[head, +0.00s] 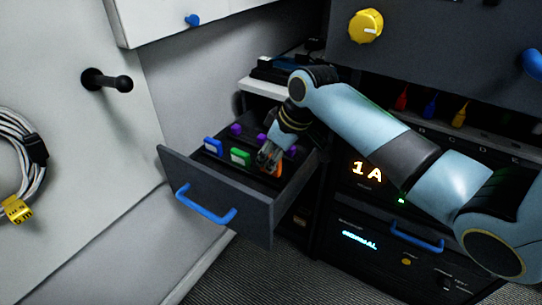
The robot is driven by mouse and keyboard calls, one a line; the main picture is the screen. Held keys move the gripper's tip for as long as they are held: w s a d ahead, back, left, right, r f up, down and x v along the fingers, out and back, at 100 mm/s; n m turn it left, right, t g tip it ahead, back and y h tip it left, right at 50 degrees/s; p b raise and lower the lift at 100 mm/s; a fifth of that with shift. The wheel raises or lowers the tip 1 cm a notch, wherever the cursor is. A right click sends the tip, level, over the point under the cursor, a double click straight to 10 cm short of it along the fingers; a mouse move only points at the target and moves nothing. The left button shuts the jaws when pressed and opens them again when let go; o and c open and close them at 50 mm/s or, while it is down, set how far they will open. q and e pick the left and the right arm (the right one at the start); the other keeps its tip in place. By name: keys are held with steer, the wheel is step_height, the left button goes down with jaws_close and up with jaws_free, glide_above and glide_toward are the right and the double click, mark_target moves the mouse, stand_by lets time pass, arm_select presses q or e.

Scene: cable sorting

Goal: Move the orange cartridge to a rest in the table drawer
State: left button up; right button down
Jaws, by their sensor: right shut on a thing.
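The table drawer (222,208) is pulled open, with its blue handle on the front panel. My right gripper (268,160) reaches down into the drawer from the right and is shut on the orange cartridge (279,168). The cartridge is at the drawer's right side, partly hidden by the fingers. I cannot tell whether it touches the drawer's bottom or a rest. A blue cartridge (213,146) and a green cartridge (240,156) sit in the drawer to the left of the gripper. Several purple pieces (236,129) show behind them. My left gripper is not in view.
A dark panel with a lit "1A" display (367,172) stands right of the drawer, under my right arm. A yellow knob (365,26) is above. A coiled cable (18,145) hangs on the left wall, near a black peg (107,81). The floor in front is clear.

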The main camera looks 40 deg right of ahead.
steer(key=shift+p, duration=0.45)
stand_by(0.4)
steer(key=shift+f, duration=1.4)
stand_by(1.8)
steer(key=c, duration=0.7)
jaws_free()
steer(key=shift+o, duration=0.2)
